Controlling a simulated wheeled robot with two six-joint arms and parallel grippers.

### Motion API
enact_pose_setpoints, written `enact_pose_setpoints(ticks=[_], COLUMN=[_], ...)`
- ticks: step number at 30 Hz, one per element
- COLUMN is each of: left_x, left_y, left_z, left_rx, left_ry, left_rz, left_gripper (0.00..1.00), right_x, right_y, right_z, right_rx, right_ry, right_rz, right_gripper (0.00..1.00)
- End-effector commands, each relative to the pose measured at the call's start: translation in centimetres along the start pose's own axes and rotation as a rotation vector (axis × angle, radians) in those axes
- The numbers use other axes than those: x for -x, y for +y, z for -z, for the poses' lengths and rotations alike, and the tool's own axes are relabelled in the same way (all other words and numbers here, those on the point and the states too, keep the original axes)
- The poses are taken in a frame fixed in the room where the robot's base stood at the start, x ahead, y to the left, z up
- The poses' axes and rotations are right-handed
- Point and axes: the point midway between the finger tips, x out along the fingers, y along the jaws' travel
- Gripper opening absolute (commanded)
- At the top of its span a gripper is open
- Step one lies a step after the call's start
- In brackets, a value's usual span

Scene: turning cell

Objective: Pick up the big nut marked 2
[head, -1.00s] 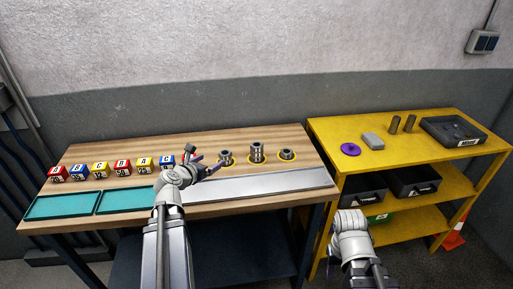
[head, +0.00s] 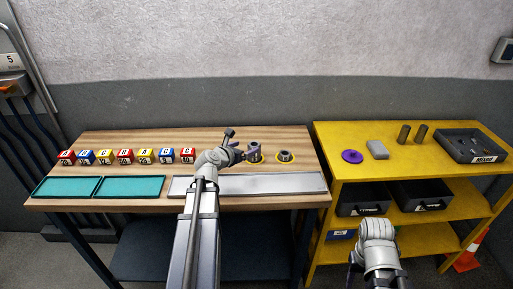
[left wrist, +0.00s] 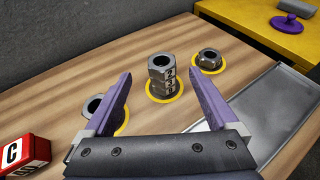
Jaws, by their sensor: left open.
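The big nut marked 2 (left wrist: 161,68) is the top one of a stack of grey hex nuts on the middle yellow ring in the left wrist view. Below it are nuts (left wrist: 166,86) with marks that seem to be 3 and 1. The stack also shows in the head view (head: 254,148). My left gripper (left wrist: 163,82) is open and empty; its purple fingers point toward the stack, one to each side in the picture, apart from it. In the head view it (head: 239,153) is just left of the stack. My right arm (head: 376,243) is low at right; its jaws are unclear.
A single nut (left wrist: 209,59) sits on the right ring. Another nut (left wrist: 93,104) on the left ring is partly behind my finger. Lettered cubes (head: 125,156), teal trays (head: 130,188) and a metal strip (head: 250,185) share the wooden bench. A yellow shelf (head: 337,150) stands at right.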

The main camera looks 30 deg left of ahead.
Motion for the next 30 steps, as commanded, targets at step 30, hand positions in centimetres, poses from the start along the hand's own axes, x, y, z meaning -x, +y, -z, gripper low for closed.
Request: enact_pose_setpoints(ticks=[30], left_x=[-6.8], left_y=[-0.2], left_z=[0.3], left_rx=[0.0], left_ry=[0.0], left_rz=[0.0], left_gripper=[0.85], right_x=[-2.9], right_y=[-0.3], right_z=[0.2], right_rx=[0.0], right_ry=[0.0], right_rz=[0.0], right_gripper=[0.5])
